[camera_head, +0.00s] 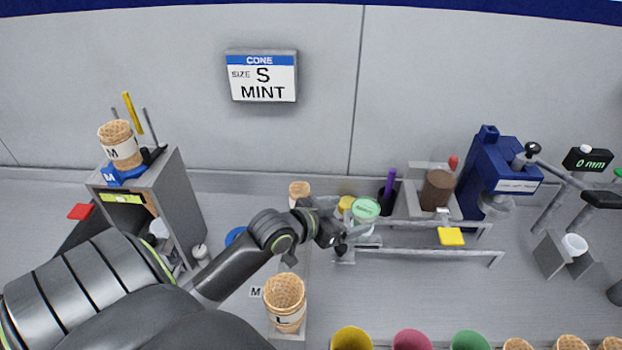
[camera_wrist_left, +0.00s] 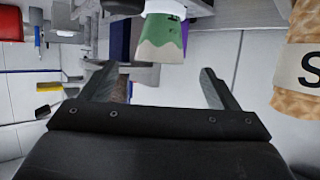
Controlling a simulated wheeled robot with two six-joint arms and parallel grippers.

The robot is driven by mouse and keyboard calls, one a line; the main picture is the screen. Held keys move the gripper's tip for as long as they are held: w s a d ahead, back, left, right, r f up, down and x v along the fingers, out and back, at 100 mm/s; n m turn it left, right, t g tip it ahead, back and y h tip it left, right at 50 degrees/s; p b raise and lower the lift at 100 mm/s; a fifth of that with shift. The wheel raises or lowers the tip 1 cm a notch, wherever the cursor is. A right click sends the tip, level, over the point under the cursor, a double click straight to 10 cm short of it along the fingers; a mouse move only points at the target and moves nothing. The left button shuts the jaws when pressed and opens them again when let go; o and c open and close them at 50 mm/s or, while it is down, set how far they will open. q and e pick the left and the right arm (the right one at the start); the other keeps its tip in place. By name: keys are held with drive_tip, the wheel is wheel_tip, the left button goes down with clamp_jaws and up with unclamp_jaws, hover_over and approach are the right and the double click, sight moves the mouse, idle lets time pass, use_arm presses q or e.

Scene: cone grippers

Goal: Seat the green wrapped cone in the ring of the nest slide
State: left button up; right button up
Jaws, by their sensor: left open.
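The green wrapped cone (camera_head: 365,209) stands at the left end of the metal rails, its pale green top showing in the head view. In the left wrist view its green and white wrap (camera_wrist_left: 160,40) lies beyond my fingertips, between their lines. My left gripper (camera_head: 352,238) is open and empty, close in front of the cone; its two separated fingers (camera_wrist_left: 158,78) show in the wrist view. The nest slide seems to be the railed frame (camera_head: 420,222) with a yellow tab (camera_head: 451,236). I cannot make out its ring. My right gripper is not in view.
A wall sign (camera_head: 262,76) reads cone size S, mint. Stacked L cones (camera_head: 285,300) stand in front of my left forearm. An S cone stack (camera_wrist_left: 300,65) is near the gripper's right in the wrist view. A blue press (camera_head: 497,175) stands behind the rails.

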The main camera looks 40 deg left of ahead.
use_arm(q)
drive_tip(key=v, duration=1)
drive_tip(key=shift+s, duration=0.2)
drive_tip(key=shift+r, duration=0.15)
idle(0.3)
